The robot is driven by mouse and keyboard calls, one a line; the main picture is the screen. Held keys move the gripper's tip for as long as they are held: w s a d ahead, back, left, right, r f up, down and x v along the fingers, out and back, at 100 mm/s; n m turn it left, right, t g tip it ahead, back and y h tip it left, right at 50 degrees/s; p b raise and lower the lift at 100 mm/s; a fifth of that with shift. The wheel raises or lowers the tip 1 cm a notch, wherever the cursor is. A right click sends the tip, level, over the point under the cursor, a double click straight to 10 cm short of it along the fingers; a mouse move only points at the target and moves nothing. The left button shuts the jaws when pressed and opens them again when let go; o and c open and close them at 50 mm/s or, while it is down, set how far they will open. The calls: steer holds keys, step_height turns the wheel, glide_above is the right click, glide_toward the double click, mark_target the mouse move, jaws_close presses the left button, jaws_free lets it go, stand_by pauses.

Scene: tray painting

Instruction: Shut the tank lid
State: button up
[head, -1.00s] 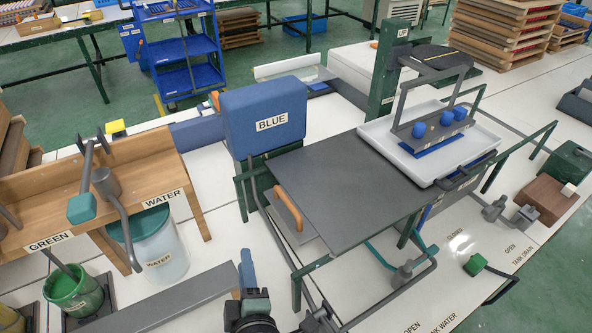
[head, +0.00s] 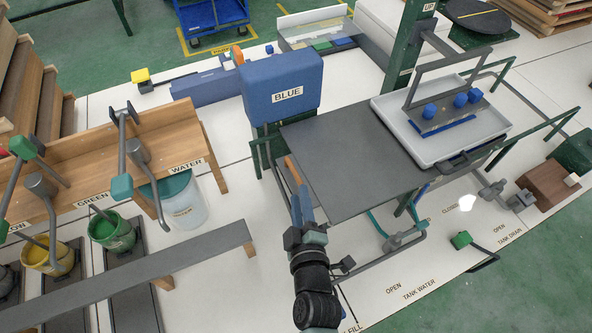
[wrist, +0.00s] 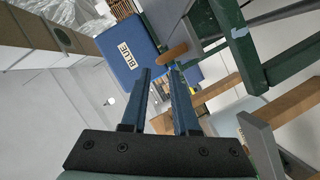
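A flat dark grey panel (head: 355,165), apparently the tank lid, lies level over a green frame. An orange bar handle (head: 292,170) is at its left edge; it also shows in the wrist view (wrist: 172,54), just beyond my fingertips. My gripper (head: 301,195) is close to the near end of this handle. In the wrist view my gripper's two blue fingers (wrist: 160,72) stand apart with nothing between them. Whether a fingertip touches the handle I cannot tell. What is under the panel is hidden.
A blue box labelled BLUE (head: 285,85) stands behind the panel's left end. A white tray (head: 390,115) with blue pieces sits at its right end. A grey beam (head: 180,250) and paint buckets are at left. White floor is open in front.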

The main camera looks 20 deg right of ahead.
mark_target(296, 173)
steer(key=x, duration=0.7)
steer(key=shift+w+d+f, duration=0.1)
steer(key=shift+w, duration=0.25)
jaws_close()
stand_by(1.1)
